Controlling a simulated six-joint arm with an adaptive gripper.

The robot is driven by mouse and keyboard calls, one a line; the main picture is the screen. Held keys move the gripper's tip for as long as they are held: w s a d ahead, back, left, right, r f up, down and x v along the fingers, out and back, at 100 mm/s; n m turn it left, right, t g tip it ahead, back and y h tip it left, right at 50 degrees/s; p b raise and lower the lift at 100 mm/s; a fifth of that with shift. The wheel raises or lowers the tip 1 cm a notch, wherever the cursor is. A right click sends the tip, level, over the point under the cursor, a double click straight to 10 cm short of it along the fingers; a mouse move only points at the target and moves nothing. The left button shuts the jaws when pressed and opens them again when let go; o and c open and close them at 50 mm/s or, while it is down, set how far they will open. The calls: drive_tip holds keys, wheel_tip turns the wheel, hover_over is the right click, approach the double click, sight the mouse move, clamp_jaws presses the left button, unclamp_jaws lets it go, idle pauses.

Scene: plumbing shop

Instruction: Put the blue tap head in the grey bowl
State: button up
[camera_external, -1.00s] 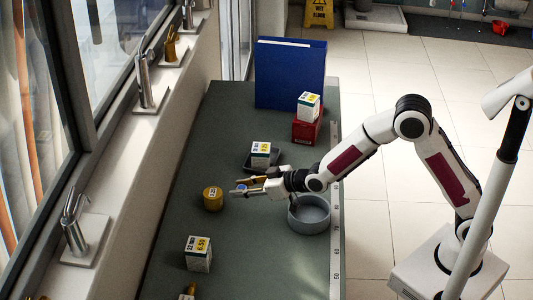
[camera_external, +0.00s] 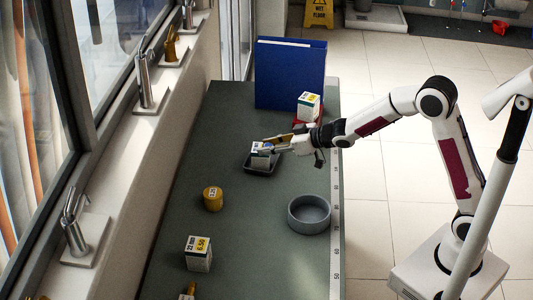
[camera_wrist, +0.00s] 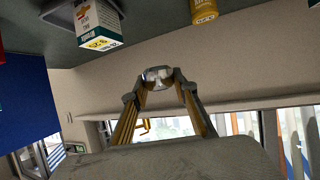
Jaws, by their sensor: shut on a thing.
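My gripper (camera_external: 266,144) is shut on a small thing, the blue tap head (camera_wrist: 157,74). In the wrist view it shows as a shiny, silvery piece pinched between the yellow fingertips; its blue side showed in the earlier external view. In the external view my fingertips overlap the white box in the dark tray, and the tap head is hard to make out. The grey bowl (camera_external: 294,222) stands at the right edge of the bench, nearer the camera than my gripper. It looks empty.
A dark tray (camera_external: 262,171) holds a white box (camera_external: 260,160). A yellow cylinder (camera_external: 212,199) and another white box (camera_external: 199,254) stand on the left and front of the bench. A blue binder (camera_external: 290,75) stands behind. A white box (camera_external: 308,104) sits on a red one.

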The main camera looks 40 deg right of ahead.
drive_tip(key=s+d+r+n+g+y, duration=0.25)
drive_tip(key=s+d+n, duration=0.2)
drive_tip(key=s, duration=0.25)
drive_tip(key=s+a+f+n+g+y, duration=0.1)
drive_tip(key=s+a+f+g+y, duration=0.1)
drive_tip(key=s, duration=0.5)
drive_tip(key=shift+s+a+f+n, duration=0.3)
drive_tip(key=shift+a+f+n, duration=0.05)
drive_tip(key=shift+a+f, duration=0.3)
drive_tip(key=shift+f, duration=0.1)
wheel_tip(320, 180, down, 6)
idle(0.3)
drive_tip(key=shift+f, duration=0.1)
drive_tip(key=shift+f, duration=1.8)
